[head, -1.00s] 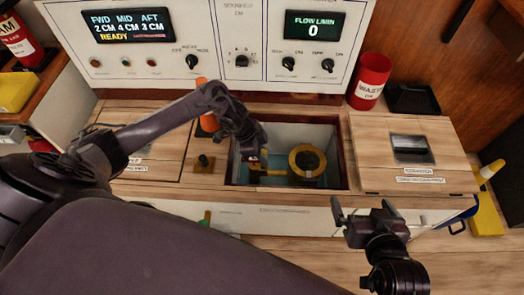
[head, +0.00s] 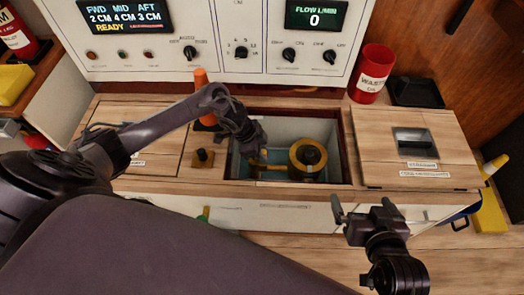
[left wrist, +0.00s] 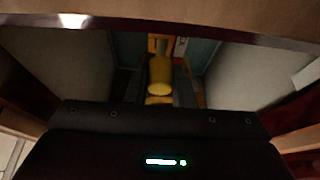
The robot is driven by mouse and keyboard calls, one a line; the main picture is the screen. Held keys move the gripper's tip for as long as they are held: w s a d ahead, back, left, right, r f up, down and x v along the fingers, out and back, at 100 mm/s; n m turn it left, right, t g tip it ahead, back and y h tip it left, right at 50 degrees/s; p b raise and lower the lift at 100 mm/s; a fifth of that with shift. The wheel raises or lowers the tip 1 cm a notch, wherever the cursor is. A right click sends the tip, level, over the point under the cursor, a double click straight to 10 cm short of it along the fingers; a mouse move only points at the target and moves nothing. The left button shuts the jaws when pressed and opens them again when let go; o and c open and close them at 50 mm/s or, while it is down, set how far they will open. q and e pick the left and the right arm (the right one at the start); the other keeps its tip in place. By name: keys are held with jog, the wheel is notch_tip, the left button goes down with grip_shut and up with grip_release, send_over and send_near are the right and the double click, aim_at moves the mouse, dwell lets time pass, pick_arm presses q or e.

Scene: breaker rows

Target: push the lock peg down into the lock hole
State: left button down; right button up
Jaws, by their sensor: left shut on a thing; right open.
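My left gripper (head: 256,160) reaches down into the open well and is shut on a yellow handle (head: 272,167). In the left wrist view the yellow handle (left wrist: 160,78) sits between the dark fingers. Beside it in the well is a yellow ring (head: 297,166) with a black round centre (head: 310,154); I cannot tell whether the handle joins it. I cannot make out a lock hole. My right gripper (head: 362,210) is open and empty in front of the counter.
The well's rim (head: 351,150) surrounds the left gripper. An orange cone-shaped thing (head: 203,85) stands behind my left forearm. A hatch lid (head: 440,140) lies right of the well. A red waste can (head: 371,75) and black tray (head: 415,92) stand behind. The control panel reads READY.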

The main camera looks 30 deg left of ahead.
pick_arm(q)
jog(key=c, duration=1.1)
grip_release()
jog(key=shift+f, duration=0.15)
jog(key=shift+c, duration=0.2)
jog(key=p+v, duration=0.3)
jog(key=v, duration=0.4)
jog(key=shift+r, duration=0.35)
jog(key=shift+a+r, duration=0.1)
